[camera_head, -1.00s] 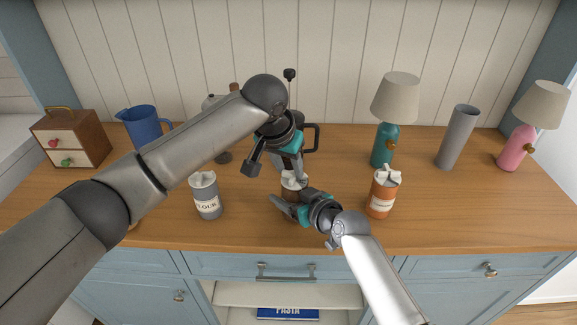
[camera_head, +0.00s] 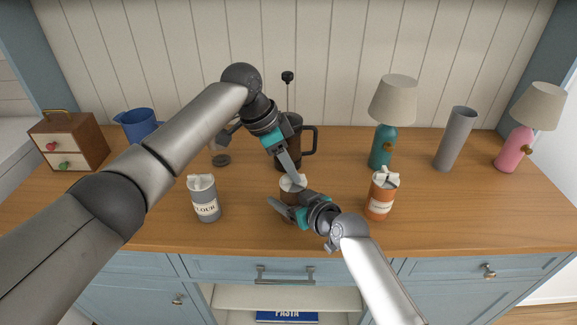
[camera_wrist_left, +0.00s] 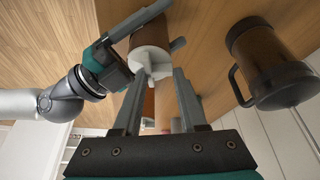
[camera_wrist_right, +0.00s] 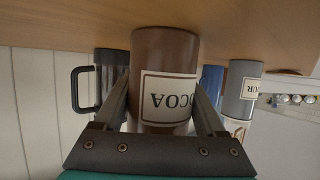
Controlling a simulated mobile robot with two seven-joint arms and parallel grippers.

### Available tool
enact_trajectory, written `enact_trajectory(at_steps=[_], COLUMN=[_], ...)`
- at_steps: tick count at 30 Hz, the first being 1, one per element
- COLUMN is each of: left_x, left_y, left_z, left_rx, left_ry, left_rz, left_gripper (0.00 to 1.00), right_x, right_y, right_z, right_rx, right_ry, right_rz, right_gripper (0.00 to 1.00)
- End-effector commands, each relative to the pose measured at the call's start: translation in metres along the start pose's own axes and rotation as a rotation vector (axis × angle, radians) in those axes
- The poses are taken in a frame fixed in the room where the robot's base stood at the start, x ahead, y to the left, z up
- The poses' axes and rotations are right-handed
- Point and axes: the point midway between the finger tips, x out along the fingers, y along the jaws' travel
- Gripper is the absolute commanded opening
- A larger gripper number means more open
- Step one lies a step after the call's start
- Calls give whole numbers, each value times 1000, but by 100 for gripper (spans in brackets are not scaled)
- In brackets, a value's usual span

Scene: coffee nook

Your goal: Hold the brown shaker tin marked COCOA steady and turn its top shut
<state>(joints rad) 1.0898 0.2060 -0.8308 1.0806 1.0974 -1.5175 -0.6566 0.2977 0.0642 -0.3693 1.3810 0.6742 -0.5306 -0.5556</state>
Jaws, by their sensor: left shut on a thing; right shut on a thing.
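The brown cocoa tin (camera_head: 287,188) stands upright on the wooden counter, mostly hidden by my grippers. In the right wrist view its body (camera_wrist_right: 165,50) shows the COCOA label upside down. My right gripper (camera_head: 286,202) is shut around the body from the front right. My left gripper (camera_head: 297,182) comes from above and is shut on the tin's white top (camera_wrist_left: 150,62), which has raised fins. The fingertips hide part of the top, so I cannot tell how far it is turned.
A grey FLOUR tin (camera_head: 206,203) stands left and an orange tin (camera_head: 380,200) right. A dark French press (camera_head: 290,140) stands close behind. A teal lamp (camera_head: 381,147), grey vase (camera_head: 456,140), pink lamp (camera_head: 517,148), blue jug (camera_head: 136,124) and drawer box (camera_head: 70,143) stand farther off.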

Motion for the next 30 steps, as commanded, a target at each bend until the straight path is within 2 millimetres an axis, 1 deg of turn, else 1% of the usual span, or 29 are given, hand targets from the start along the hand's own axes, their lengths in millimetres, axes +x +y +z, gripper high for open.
enact_trajectory(at_steps=[6, 12, 19, 30], left_x=[0, 1, 1, 1], left_y=[0, 0, 0, 1], left_z=[-3, -4, -4, -4], left_rx=[135, 215, 255, 262], left_ry=[2, 2, 2, 2], left_rz=[60, 92, 109, 112], left_gripper=[0, 0, 0, 0], right_x=[0, 0, 0, 0], right_y=[0, 0, 0, 0], right_z=[1, 1, 1, 1], right_rx=[0, 0, 1, 1], right_ry=[-2, -3, -3, -3], right_rz=[0, 0, 0, 0], right_gripper=[10, 10, 10, 10])
